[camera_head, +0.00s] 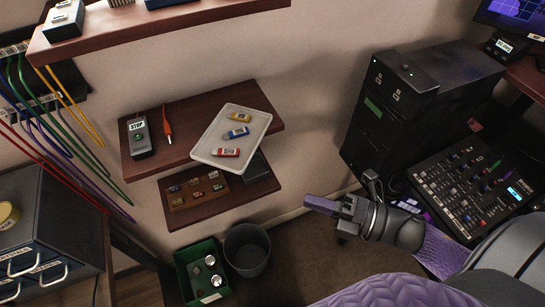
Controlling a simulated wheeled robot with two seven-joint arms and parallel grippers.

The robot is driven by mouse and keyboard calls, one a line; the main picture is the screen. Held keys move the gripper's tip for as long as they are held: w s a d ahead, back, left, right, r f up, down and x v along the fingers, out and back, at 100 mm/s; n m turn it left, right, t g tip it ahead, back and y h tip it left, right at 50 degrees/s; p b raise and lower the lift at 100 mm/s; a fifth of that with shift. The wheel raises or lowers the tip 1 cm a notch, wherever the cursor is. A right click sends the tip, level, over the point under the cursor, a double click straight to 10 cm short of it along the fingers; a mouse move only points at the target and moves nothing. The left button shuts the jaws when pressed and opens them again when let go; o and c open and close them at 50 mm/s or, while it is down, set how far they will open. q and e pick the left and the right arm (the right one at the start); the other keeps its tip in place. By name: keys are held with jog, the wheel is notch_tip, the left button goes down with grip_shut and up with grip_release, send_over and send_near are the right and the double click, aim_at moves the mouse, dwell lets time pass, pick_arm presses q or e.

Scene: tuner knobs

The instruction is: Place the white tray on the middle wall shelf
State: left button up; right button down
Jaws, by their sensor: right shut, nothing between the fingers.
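The white tray (258,137) is at the middle wall shelf (180,142), turned at an angle to it. Its near end reaches past the shelf's front edge, and it looks as if it rests on the board. In the tray lie a yellow piece (240,117), a blue one (237,132) and a red one (226,152). My right gripper (313,202) is shut and empty, to the right of and below the tray, clear of it. My left gripper is not in view.
On the middle shelf, left of the tray, are a grey STOP box (141,138) and an orange clip (168,130). The lower shelf (200,216) holds a small wooden rack (193,190). A green crate (190,277) and a bin (247,250) stand below. A mixer (470,190) is at right.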

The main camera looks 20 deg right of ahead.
aim_at(245, 166)
jog(key=x, duration=0.4)
jog(key=w+d+x, duration=0.1)
jog(key=x, duration=0.3)
jog(key=w+d+x, duration=0.1)
jog(key=x, duration=0.3)
jog(key=shift+w+a+f+p, duration=0.1)
jog(key=shift+w+p, duration=0.1)
jog(key=shift+p, duration=0.1)
